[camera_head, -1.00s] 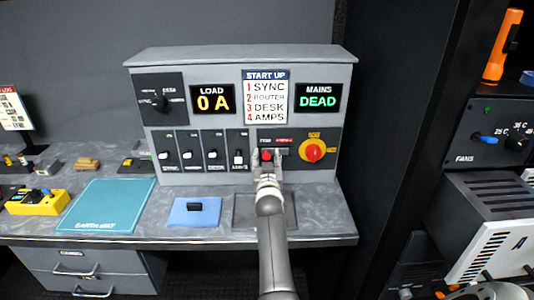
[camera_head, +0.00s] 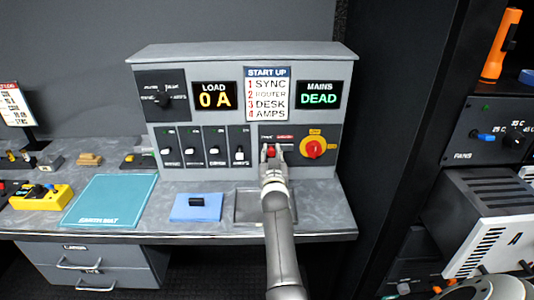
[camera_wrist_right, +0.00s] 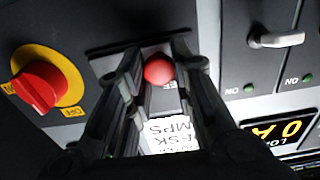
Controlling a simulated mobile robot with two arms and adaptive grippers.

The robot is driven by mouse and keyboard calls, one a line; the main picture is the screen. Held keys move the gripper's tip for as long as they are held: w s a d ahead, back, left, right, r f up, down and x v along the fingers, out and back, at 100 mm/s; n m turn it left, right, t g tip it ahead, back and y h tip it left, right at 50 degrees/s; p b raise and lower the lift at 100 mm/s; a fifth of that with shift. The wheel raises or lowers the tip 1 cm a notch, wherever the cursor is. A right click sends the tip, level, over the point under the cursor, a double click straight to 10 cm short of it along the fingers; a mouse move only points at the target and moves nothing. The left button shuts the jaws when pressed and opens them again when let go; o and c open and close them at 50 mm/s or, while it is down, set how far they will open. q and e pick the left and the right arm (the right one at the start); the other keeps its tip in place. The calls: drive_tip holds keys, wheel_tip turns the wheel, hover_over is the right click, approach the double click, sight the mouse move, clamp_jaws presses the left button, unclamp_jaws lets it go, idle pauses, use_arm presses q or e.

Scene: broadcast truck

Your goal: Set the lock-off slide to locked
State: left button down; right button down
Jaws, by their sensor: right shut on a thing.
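The lock-off slide is a small red knob (camera_head: 271,151) on the grey console, left of the red and yellow rotary switch. It also shows as a red ball (camera_wrist_right: 158,69) in the right wrist view, at one end of a dark slot. A partly hidden label beside it ends in "EE". My right gripper (camera_head: 270,158) is at the knob; in the right wrist view its two dark fingers (camera_wrist_right: 158,75) are closed around it. My left gripper is not in view.
The rotary switch (camera_head: 313,148) is close to the right of the slide. Several breaker switches (camera_head: 214,152) are to its left. A blue pad (camera_head: 180,210) and a teal mat (camera_head: 108,200) lie on the desk. A black rack stands at right.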

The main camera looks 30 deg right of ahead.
drive_tip(key=s+d, duration=0.1)
drive_tip(key=s+d+p, duration=0.1)
drive_tip(key=d, duration=0.1)
drive_tip(key=shift+d, duration=0.1)
drive_tip(key=shift+w, duration=0.1)
drive_tip(key=c, duration=1.6)
unclamp_jaws()
drive_tip(key=o, duration=0.4)
drive_tip(key=shift+d, duration=0.15)
drive_tip(key=shift+c, duration=0.2)
drive_tip(key=shift+s+a, duration=0.4)
approach(282, 148)
drive_tip(key=shift+s+a, duration=0.35)
drive_tip(key=shift+s, duration=0.25)
